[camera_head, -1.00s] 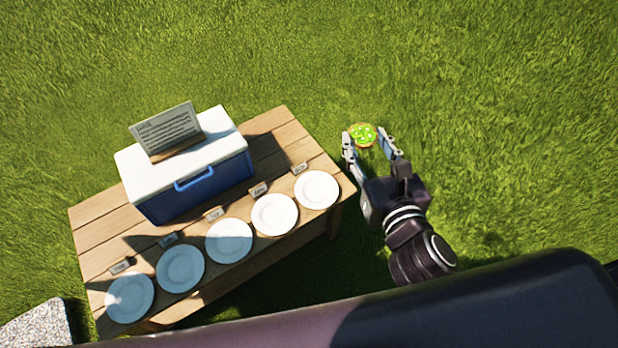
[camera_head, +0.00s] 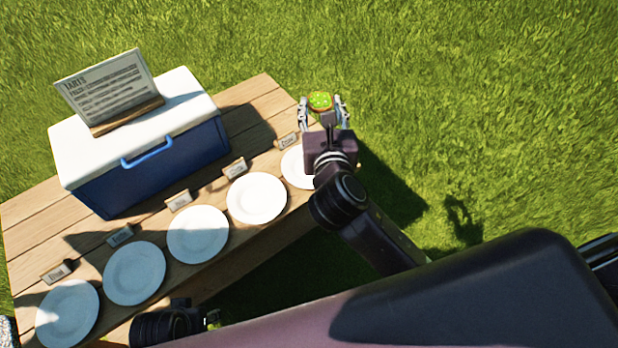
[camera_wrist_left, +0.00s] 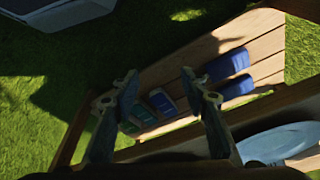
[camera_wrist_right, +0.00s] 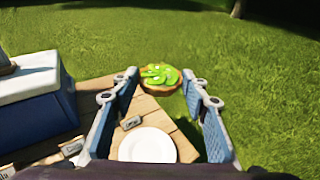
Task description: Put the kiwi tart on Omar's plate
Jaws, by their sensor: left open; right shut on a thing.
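The kiwi tart (camera_head: 320,102), green slices in a brown crust, is held up between the fingertips of my right gripper (camera_head: 321,106), beyond the rightmost plate (camera_head: 297,168). That plate is partly hidden by my right arm. In the right wrist view the tart (camera_wrist_right: 158,76) sits between the two finger pads, with a white plate (camera_wrist_right: 147,146) below. Several white plates stand in a row, each with a name card behind it; I cannot read the names surely enough to tell Omar's. My left gripper (camera_wrist_left: 160,92) is open and empty in the left wrist view.
A blue cooler with a white lid (camera_head: 150,160) stands on the wooden table (camera_head: 240,120) behind the plates. A "TARTS" sign (camera_head: 108,88) stands on its lid. In the left wrist view, blue and green items (camera_wrist_left: 228,65) lie on a wooden surface. Grass surrounds the table.

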